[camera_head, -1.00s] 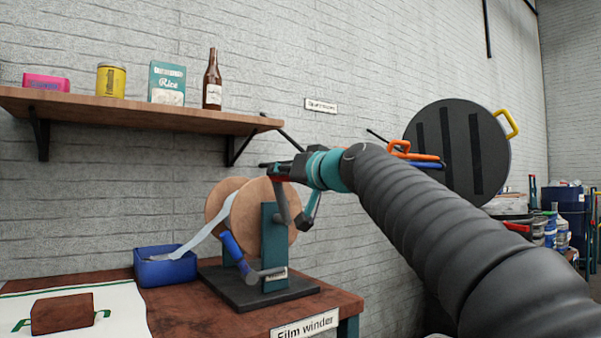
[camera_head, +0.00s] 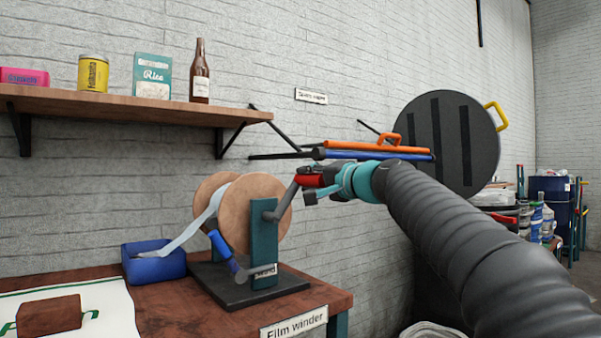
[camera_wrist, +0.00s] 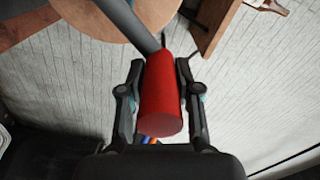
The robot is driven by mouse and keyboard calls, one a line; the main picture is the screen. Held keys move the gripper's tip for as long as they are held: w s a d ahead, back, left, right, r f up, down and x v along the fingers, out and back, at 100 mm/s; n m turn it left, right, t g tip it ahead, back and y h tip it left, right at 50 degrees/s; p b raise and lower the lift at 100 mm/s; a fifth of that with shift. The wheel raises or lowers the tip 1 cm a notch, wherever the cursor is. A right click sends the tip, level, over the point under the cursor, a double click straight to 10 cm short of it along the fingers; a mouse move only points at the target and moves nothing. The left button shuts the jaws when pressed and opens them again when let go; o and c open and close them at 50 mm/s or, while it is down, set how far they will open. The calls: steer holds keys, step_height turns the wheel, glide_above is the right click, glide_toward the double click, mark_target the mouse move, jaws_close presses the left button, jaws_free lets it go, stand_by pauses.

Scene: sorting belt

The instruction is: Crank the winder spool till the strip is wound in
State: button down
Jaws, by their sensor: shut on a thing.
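The film winder stands on a dark base plate (camera_head: 235,297) on the table. Its spool has two round wooden discs (camera_head: 240,212) beside a teal post (camera_head: 264,245). A grey crank (camera_head: 284,202) rises to the right from the post to a red handle (camera_head: 309,181). My gripper (camera_head: 312,183) is shut on this red handle; in the wrist view the handle (camera_wrist: 163,95) lies between both fingers. A pale strip (camera_head: 190,236) runs from the spool down left into a blue bin (camera_head: 152,266). A separate blue handle (camera_head: 219,243) sits low on the winder's front.
A brown block (camera_head: 49,316) lies on a white sheet at the table's left. A wooden shelf (camera_head: 120,106) with a bottle, box and tins is on the wall above. Orange and blue long things (camera_head: 376,152) and a round black board (camera_head: 448,145) are behind my arm.

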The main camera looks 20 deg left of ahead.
steer(key=shift+w+d+f+m, duration=0.25)
steer(key=shift+w+f+m, duration=0.1)
steer(key=shift+m, duration=0.25)
step_height(320, 180, down, 13)
steer(key=w+m+b, duration=0.1)
steer(key=m+b, duration=0.1)
steer(key=m, duration=1.3)
steer(key=shift+w+d, duration=0.3)
steer(key=shift+d, duration=0.15)
steer(key=shift+f, duration=0.15)
steer(key=c, duration=0.8)
jaws_free()
